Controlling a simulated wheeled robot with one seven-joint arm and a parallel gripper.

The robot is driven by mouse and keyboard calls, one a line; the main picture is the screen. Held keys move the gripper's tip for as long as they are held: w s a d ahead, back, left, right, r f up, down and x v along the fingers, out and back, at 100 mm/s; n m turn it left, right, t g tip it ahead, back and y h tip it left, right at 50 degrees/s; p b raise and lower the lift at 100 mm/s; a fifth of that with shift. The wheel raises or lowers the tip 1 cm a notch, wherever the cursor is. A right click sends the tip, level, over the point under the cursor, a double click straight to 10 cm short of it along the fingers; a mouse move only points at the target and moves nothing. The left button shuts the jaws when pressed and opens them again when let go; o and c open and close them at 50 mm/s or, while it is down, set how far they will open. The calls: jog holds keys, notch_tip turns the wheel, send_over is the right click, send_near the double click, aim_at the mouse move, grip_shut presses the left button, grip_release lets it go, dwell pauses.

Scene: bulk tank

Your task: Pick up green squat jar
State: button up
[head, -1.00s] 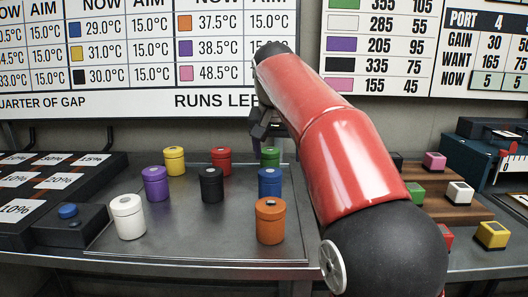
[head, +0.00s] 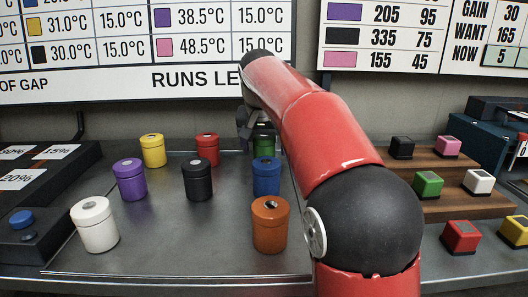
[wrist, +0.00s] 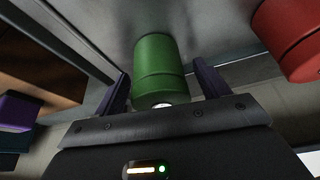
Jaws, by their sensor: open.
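The green squat jar (head: 264,146) stands at the back right of the metal tray, behind the blue jar. In the head view my gripper (head: 250,132) is at its upper left and partly covers it, with my red arm close on its right. In the wrist view the green jar (wrist: 158,68) lies between the two fingers of my gripper (wrist: 160,88), which are spread apart with a gap on each side. Its lower end in that view is partly hidden by the gripper body. I cannot tell whether the fingers touch it.
A red jar (head: 208,148) stands left of the green one, and a blue jar (head: 266,177) in front. Yellow, black, purple, white and orange jars share the tray (head: 160,255). A wooden stepped stand (head: 440,207) with coloured cubes is at the right. A wall with boards rises behind.

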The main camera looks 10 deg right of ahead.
jog(key=shift+f, duration=0.2)
jog(key=c, duration=1.1)
jog(key=shift+r, duration=0.1)
jog(key=shift+c, duration=0.2)
notch_tip(320, 180, up, 10)
jog(key=p, duration=0.2)
jog(key=shift+p, duration=0.4)
